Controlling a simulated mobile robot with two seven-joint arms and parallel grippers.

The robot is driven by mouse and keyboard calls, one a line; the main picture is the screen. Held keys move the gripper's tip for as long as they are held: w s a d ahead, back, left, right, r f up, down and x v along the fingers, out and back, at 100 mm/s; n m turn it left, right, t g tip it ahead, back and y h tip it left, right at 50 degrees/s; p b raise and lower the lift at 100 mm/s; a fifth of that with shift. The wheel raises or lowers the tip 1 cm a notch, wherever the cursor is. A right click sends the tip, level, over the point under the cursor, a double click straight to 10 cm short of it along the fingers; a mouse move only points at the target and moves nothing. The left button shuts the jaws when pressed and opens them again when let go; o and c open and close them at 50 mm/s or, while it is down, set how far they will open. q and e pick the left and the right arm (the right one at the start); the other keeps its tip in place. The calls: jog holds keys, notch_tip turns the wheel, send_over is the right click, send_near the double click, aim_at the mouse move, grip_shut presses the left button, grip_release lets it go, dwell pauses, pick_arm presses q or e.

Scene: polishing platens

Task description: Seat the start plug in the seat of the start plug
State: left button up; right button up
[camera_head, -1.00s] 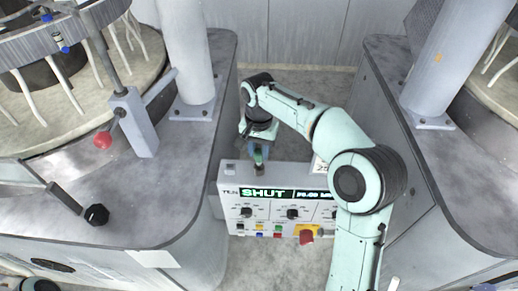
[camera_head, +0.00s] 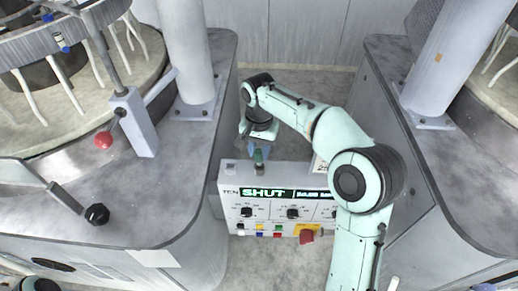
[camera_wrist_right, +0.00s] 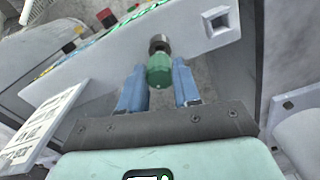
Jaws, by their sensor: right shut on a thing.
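The start plug is a green knob (camera_head: 258,155) with a dark metal end, at the top face of the control box (camera_head: 228,200). In the right wrist view the green plug (camera_wrist_right: 160,72) stands between my blue fingertips, its metal end pointing to the box. My right gripper (camera_head: 256,150) is shut on the plug, above the back edge of the box. The metal end overlaps the box top in both views; I cannot tell how deep it sits. The seat under it is hidden. My left gripper is not in view.
A square opening (camera_wrist_right: 220,23) is beside the plug on the box top. The box front has knobs, coloured buttons and a red button (camera_head: 307,236). Grey machine housings stand left (camera_head: 120,205) and right (camera_head: 400,90), with a narrow gap between them. A red ball handle (camera_head: 103,140) is at left.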

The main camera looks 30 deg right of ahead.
aim_at(259, 152)
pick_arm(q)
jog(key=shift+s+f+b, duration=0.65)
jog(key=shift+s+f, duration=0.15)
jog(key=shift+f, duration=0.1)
pick_arm(e)
jog(key=shift+f, duration=1.8)
jog(key=o, duration=1.1)
jog(key=shift+r, duration=0.15)
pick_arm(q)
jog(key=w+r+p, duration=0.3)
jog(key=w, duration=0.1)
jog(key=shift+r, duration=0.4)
pick_arm(e)
notch_tip(259, 152, up, 13)
jog(key=shift+r, duration=0.1)
